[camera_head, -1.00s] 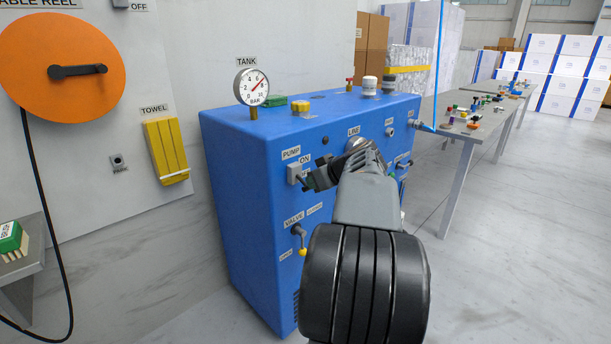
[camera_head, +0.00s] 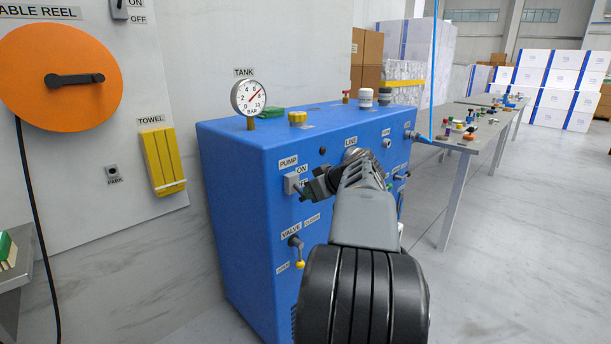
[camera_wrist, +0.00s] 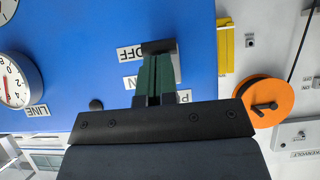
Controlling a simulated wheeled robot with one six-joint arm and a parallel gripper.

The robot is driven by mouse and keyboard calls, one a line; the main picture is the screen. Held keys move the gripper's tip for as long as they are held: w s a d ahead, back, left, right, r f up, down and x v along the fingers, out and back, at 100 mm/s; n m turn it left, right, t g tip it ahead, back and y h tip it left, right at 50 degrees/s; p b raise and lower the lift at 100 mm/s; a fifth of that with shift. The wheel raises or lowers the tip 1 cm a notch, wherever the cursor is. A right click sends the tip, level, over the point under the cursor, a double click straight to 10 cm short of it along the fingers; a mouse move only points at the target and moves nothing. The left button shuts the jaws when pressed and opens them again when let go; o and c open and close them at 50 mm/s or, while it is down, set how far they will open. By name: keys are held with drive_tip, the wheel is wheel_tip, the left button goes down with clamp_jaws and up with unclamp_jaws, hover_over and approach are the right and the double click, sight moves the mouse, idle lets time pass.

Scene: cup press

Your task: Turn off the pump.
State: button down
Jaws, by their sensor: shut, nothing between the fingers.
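The pump switch (camera_head: 291,184) is a small grey box on the front of the blue machine (camera_head: 240,200), under the PUMP label (camera_head: 288,162). ON and OFF labels are beside it; my gripper partly covers OFF in the head view. My gripper (camera_head: 308,190) is shut and empty, its tip right at the switch's right side. In the wrist view, the green fingers (camera_wrist: 155,78) are together over the grey switch box (camera_wrist: 177,68), near the OFF label (camera_wrist: 131,53). A dark bar (camera_wrist: 158,46) shows at the fingertips. I cannot tell the lever's position or whether the fingers touch it.
A valve lever with yellow tip (camera_head: 299,264) sits below the switch. The tank gauge (camera_head: 248,97) stands on the machine's top. An orange cable reel (camera_head: 60,95) and yellow towel (camera_head: 163,160) are on the left wall. Tables (camera_head: 470,150) stand to the right.

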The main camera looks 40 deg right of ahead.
drive_tip(key=w+r+p+v, duration=0.1)
drive_tip(key=p+v, duration=0.2)
drive_tip(key=v, duration=0.9)
drive_tip(key=shift+s+r+p, duration=0.35)
drive_tip(key=shift+s, duration=0.05)
